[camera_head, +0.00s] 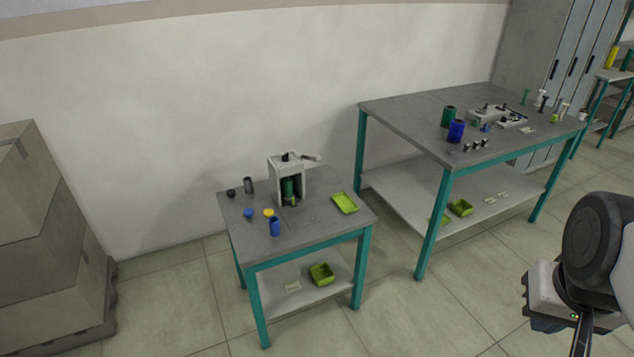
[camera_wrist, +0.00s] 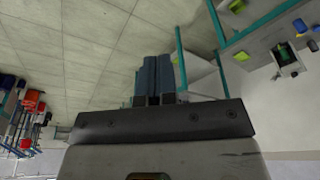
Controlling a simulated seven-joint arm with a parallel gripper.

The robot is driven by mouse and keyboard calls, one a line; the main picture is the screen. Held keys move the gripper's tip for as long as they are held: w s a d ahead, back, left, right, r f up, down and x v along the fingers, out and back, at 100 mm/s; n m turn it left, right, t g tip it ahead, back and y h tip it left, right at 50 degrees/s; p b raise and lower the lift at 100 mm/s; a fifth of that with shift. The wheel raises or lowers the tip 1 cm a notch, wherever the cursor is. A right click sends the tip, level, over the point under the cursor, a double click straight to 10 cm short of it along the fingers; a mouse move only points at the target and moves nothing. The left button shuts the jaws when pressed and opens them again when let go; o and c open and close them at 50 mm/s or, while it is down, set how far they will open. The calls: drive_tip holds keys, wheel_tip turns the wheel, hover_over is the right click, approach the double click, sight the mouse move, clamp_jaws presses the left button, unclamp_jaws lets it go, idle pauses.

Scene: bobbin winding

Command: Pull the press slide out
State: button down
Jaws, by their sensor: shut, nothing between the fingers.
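The press (camera_head: 273,172) is a small light-grey frame with a lever on top. It stands at the back of the small table (camera_head: 318,226) in the head view. A green cylinder (camera_head: 288,188) stands inside its opening; the slide is too small to make out clearly. In the wrist view the press (camera_wrist: 291,69) shows at the upper right, tilted. My gripper (camera_wrist: 155,75) is shut and empty, its fingers side by side in the wrist view. It is far from the press; my arm shows at the lower right of the head view.
A blue cylinder (camera_head: 274,228), a yellow piece (camera_head: 268,213) and a lime tray (camera_head: 345,202) are near the press. A larger table (camera_head: 400,113) with bobbins stands to the right. Boxes (camera_head: 45,230) stack at the left. The floor in front is clear.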

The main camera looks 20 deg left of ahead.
drive_tip(key=c, duration=1.8)
unclamp_jaws()
